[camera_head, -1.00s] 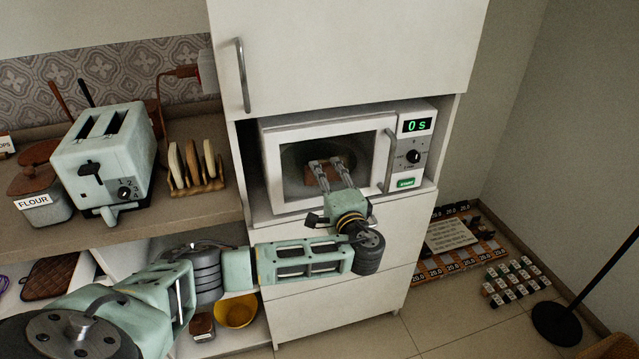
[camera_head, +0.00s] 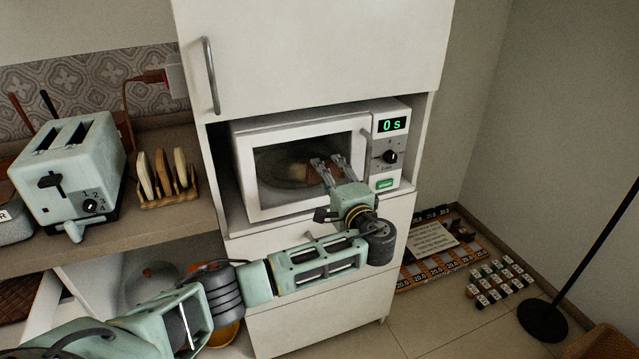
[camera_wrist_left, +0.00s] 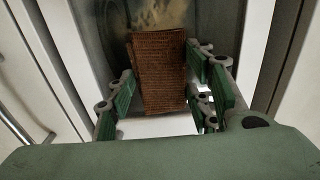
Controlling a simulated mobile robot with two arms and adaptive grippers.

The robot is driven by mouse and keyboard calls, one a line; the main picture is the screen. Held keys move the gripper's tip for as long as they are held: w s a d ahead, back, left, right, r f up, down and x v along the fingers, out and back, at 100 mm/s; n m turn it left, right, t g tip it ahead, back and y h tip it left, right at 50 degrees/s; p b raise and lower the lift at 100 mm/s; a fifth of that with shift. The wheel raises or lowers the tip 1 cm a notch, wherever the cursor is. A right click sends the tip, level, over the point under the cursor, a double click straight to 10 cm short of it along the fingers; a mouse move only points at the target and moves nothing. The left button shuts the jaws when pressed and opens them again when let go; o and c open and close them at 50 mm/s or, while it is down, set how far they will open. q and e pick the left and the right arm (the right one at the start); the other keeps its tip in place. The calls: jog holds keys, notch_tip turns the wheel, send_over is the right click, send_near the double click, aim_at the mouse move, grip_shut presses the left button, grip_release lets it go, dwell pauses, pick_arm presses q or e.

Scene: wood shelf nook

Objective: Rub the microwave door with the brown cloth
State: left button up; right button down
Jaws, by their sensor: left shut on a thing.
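The white microwave (camera_head: 390,120) sits in a cabinet niche. Its closed door (camera_head: 268,200) has a dark window and a vertical handle (camera_head: 366,150) on the right. My left gripper (camera_head: 327,166) is in front of the right half of the door window. It is shut on the brown cloth (camera_head: 316,173), whose small folded end shows between the fingers. In the left wrist view the cloth (camera_wrist_left: 158,70) is a woven, upright brown piece between the green finger pads, in front of the window. I cannot tell whether it touches the glass. My right gripper is out of view.
A pale green toaster (camera_head: 75,170) and a toast rack (camera_head: 166,182) with slices stand on the counter to the left. An upper cabinet (camera_head: 320,50) overhangs the niche. A black lamp stand (camera_head: 543,320) and a floor mat (camera_head: 440,270) with small items are at the right.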

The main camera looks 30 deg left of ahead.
aim_at(315, 177)
pick_arm(q)
jog(key=shift+s+a+p, duration=1.15)
jog(key=shift+s+p, duration=0.05)
jog(key=shift+p, duration=0.1)
jog(key=shift+s+a+r+p, duration=0.1)
jog(key=shift+s+a+p, duration=0.3)
jog(key=shift+s+p, duration=0.1)
jog(key=shift+s+a+p, duration=0.6)
jog(key=shift+s+a, duration=0.2)
jog(key=shift+s, duration=0.2)
jog(key=shift+s+a+p, duration=0.6)
jog(key=shift+s, duration=0.1)
jog(key=shift+s+a+p, duration=0.3)
jog(key=shift+s+a, duration=0.2)
jog(key=shift+s, duration=0.1)
jog(key=shift+d, duration=0.15)
